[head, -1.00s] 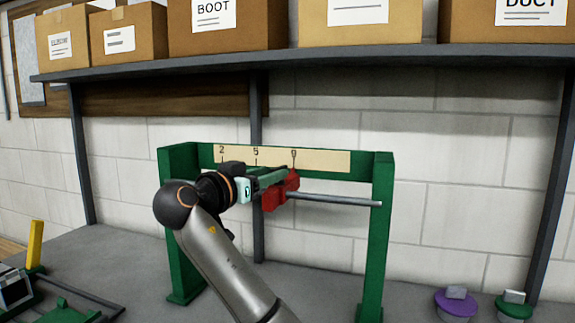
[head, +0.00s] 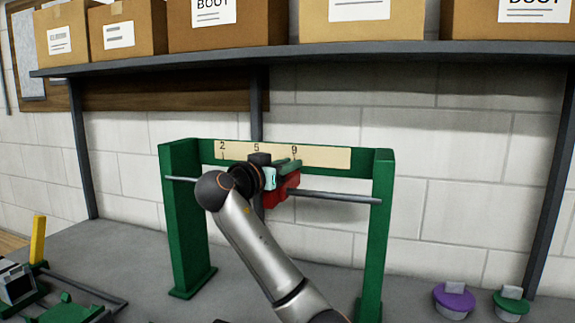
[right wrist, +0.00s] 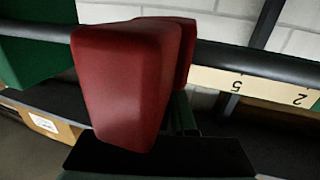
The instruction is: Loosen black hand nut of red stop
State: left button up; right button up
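The red stop (head: 284,190) sits on the grey rod (head: 335,198) of a green frame, below the 9 mark. In the right wrist view the red stop (right wrist: 120,85) is large and close, with a second red part behind it. My right gripper (head: 291,164) is at the stop, its green fingers overlapping the stop's upper part in the head view. In the right wrist view a dark finger edge lies just below the stop; the finger gap and any contact are hidden. I cannot make out the black hand nut in either view. My left gripper is out of view.
The green frame (head: 381,235) stands on a grey bench against a block wall, with a scale strip (head: 325,157) marked 2, 5, 9. A shelf (head: 420,53) with boxes is above. Purple (head: 453,300) and green (head: 511,304) lidded items stand right; a yellow piece (head: 38,240) is left.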

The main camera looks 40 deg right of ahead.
grip_shut()
